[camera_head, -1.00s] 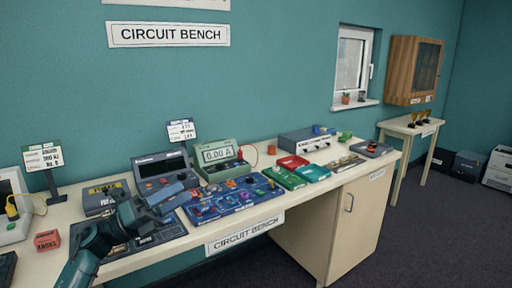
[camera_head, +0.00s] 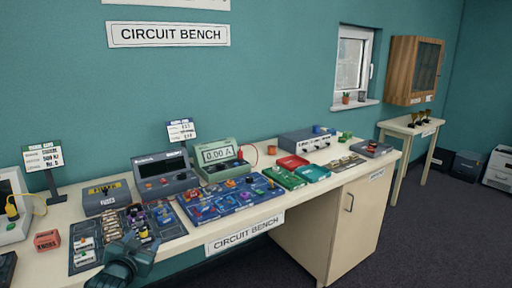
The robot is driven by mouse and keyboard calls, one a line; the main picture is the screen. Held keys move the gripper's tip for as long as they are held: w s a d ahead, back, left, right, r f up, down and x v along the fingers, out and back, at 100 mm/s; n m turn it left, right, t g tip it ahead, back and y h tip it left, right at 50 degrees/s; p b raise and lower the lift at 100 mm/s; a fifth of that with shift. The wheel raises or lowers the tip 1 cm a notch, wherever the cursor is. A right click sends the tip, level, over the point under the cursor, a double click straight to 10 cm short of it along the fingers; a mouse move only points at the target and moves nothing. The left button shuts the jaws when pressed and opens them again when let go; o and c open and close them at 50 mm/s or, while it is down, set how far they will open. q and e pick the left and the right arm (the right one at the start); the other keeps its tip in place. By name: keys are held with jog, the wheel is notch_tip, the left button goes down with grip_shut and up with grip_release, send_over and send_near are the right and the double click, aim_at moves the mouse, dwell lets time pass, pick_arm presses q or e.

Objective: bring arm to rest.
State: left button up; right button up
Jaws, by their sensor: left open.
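My left gripper (camera_head: 148,250) shows at the lower left, at the front edge of the circuit bench (camera_head: 222,256). It is open, and I see nothing held in it. It is in front of a dark mat (camera_head: 172,228) that bears several small parts. Its fingers are small in the picture. My right gripper is not in view.
A blue circuit board (camera_head: 240,205) with several parts lies right of the mat. A green meter (camera_head: 218,155) and a grey device (camera_head: 165,172) stand behind. A red block (camera_head: 47,240) sits left.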

pick_arm(q)
jog(key=s+d+f+g+h, duration=0.1)
jog(key=s+d+f+g, duration=0.1)
jog(key=s+d+f, duration=0.45)
jog(key=s+d+f+g+h, duration=0.15)
jog(key=s+d+f, duration=0.25)
jog(key=s+f, duration=0.5)
jog(key=s+d+g, duration=0.1)
jog(key=s+d, duration=0.1)
jog(key=s, duration=0.7)
jog(key=s+d+f+h, duration=0.1)
jog(key=s+d, duration=0.2)
jog(key=s, duration=0.6)
jog(key=shift+s+d+g, duration=0.2)
jog(key=shift+d+g, duration=0.1)
jog(key=shift+g, duration=0.05)
